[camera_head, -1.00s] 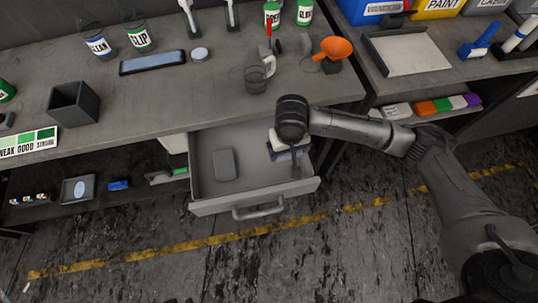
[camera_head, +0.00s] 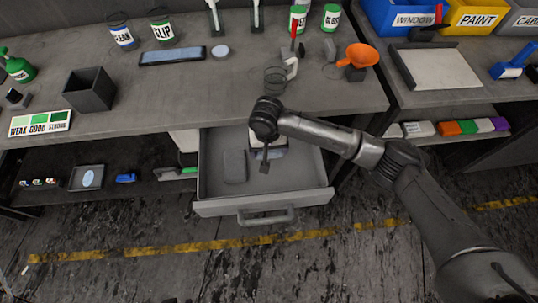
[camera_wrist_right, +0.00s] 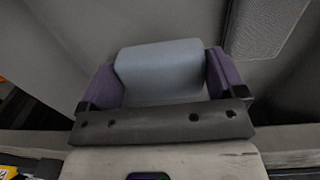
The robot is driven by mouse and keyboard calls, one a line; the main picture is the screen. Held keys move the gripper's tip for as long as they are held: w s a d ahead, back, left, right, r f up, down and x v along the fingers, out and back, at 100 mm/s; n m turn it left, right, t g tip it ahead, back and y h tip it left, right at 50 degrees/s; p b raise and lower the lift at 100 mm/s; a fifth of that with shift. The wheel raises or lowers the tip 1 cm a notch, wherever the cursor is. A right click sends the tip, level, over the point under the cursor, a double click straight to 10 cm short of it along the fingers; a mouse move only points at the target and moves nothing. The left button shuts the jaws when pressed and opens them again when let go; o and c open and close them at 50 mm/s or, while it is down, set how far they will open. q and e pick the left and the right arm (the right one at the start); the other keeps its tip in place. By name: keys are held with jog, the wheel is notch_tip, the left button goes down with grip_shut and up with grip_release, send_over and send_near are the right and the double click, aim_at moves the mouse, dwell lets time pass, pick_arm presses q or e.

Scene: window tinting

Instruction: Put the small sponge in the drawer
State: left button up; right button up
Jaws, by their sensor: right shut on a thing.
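The drawer (camera_head: 300,165) under the bench is pulled open, with a grey handle on its front. The drawer floor shows beyond the block. In the head view my wrist mostly hides the block. Whether it touches the floor I cannot tell. My left gripper is not in view.
A dark grey rounded pad (camera_head: 235,166) lies in the drawer, left of my gripper; its meshed surface shows in the right wrist view (camera_wrist_right: 262,28). Drawer floor around the pad is free.

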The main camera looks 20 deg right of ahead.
aim_at(269, 155)
notch_tip(269, 155, down, 4)
jog(key=shift+f+b, duration=0.1)
jog(key=shift+b, duration=0.8)
jog(key=o, duration=0.6)
jog(key=r+p, duration=0.2)
jog(key=r, duration=0.3)
jog(key=r+p, duration=0.2)
jog(key=r, duration=0.3)
jog(key=shift+a+r, duration=0.2)
jog(key=shift+r, duration=0.95)
